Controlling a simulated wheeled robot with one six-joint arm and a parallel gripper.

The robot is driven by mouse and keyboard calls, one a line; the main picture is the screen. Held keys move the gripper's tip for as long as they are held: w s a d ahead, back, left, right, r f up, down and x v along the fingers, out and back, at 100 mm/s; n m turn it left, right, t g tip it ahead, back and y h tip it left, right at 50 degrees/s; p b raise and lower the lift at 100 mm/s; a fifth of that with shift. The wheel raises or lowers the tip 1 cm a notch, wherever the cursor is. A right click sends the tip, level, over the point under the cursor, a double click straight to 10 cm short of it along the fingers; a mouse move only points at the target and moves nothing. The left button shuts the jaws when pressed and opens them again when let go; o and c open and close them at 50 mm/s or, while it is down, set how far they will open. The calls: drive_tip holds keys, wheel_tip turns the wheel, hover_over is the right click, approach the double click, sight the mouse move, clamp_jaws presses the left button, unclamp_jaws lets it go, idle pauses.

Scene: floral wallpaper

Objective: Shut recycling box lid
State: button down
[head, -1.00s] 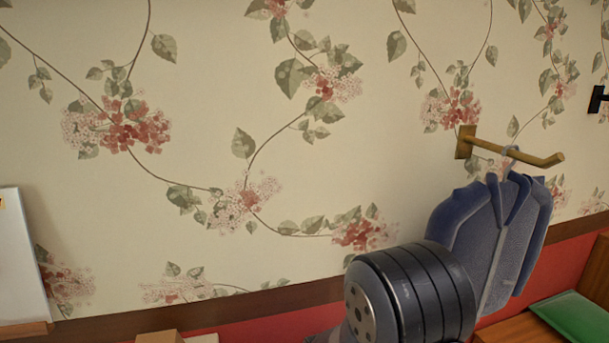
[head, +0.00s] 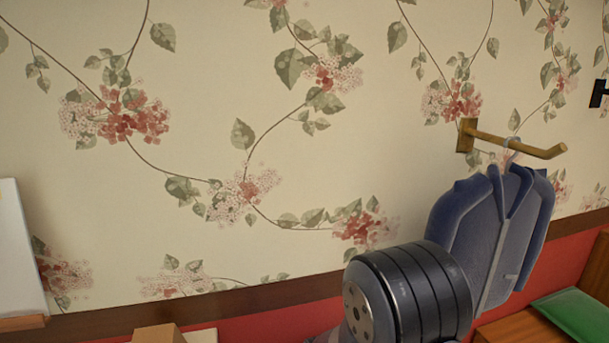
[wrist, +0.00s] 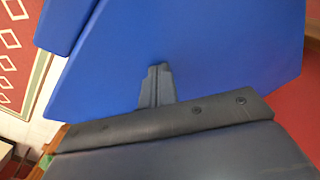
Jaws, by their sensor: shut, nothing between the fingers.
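A large plain blue panel (wrist: 215,55) fills much of the wrist view, and a smaller blue panel (wrist: 65,25) lies at its upper left, split from it by a slanting edge. Neither the box nor my gripper shows in the head view.
A red patterned rug (wrist: 15,45) lies at the left of the wrist view. In the head view, a blue jacket (head: 485,230) hangs from a wooden hook (head: 520,143). A green cushion (head: 575,315) lies at the lower right, and a white board (head: 15,250) stands at the left.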

wheel_tip(320, 180, down, 8)
drive_tip(key=b, duration=0.6)
drive_tip(key=shift+f+b, duration=0.15)
drive_tip(key=shift+b, duration=0.15)
idle(0.6)
drive_tip(key=shift+r+p, duration=5.2)
drive_tip(key=shift+r, duration=1.75)
drive_tip(key=shift+f, duration=0.1)
wheel_tip(320, 180, down, 9)
drive_tip(key=b, duration=0.7)
drive_tip(key=shift+f, duration=0.2)
